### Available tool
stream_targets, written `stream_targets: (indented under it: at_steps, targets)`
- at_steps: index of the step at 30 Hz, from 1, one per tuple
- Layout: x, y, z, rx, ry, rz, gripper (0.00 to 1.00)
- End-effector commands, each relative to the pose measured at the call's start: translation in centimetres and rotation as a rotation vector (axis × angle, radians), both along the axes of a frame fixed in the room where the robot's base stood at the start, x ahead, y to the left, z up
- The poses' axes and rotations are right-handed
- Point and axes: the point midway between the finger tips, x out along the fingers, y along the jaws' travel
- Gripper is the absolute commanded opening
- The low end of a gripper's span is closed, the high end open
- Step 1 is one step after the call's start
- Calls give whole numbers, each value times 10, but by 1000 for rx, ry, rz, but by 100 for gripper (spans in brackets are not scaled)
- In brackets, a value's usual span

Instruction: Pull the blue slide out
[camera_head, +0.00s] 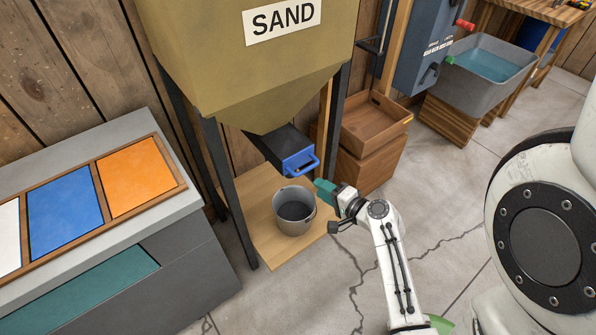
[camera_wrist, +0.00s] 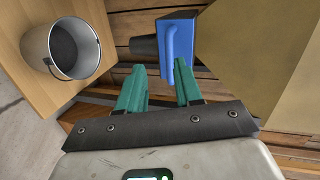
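The blue slide (camera_head: 299,161) has a looped blue handle and sits at the front end of a dark chute under the sand hopper (camera_head: 255,60). It also shows in the wrist view (camera_wrist: 182,35), with its handle pointing toward me. My gripper (camera_head: 322,188), with teal fingers, is just below and right of the handle in the head view. In the wrist view the fingers (camera_wrist: 159,66) are apart with nothing clamped. The handle's near end shows beside the right fingertip, toward the gap. I cannot tell whether they touch.
A metal bucket (camera_head: 295,211) stands on a wooden board (camera_head: 262,238) below the chute. Dark hopper legs (camera_head: 228,185) stand to the left. A wooden box (camera_head: 377,125) is behind right. A grey counter (camera_head: 190,210) with coloured panels is at left. Concrete floor is free in front.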

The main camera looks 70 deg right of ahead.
Motion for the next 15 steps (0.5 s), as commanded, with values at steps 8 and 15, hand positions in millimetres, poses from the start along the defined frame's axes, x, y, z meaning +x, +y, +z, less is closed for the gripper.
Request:
stream_targets:
  at_steps: [8,15]
  targets:
    - [-15,-31,10,38,-87,-137,35]
    - [18,-51,3,37,-85,-133,35]
